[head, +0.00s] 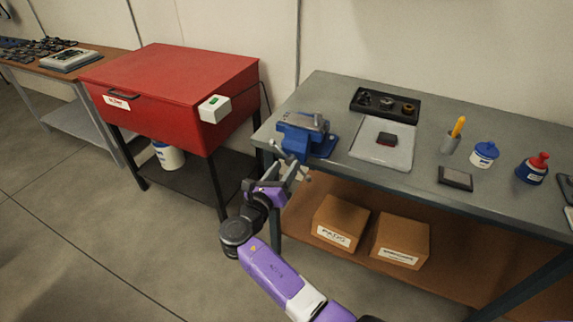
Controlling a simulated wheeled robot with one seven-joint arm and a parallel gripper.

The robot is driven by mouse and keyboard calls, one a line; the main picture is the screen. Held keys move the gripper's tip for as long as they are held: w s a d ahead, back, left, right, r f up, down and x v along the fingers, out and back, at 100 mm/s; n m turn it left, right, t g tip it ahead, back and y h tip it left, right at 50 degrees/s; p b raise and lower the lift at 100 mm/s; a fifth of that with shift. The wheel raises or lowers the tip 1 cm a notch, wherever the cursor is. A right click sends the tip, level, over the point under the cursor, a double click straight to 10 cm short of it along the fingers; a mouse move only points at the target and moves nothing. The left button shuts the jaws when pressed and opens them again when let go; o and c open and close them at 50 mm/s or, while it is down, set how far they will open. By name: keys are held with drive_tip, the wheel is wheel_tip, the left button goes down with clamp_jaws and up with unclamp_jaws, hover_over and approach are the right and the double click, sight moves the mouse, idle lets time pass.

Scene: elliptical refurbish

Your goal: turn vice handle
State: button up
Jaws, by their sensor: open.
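A blue vice (306,136) with a grey metal top is fixed at the left front corner of the grey workbench. Its thin metal handle (307,175) shows below the vice at the bench's front edge, partly hidden by my gripper. My gripper (286,160) is open, at the end of my purple arm, in front of the bench corner and just below the vice. Its fingers point up toward the vice, close to the handle. I cannot tell whether they touch the handle or whether it lies between them.
A red cabinet (165,85) stands to the left. The floor in front is clear.

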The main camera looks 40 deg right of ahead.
drive_tip(key=shift+x, duration=0.9)
clamp_jaws()
idle(0.8)
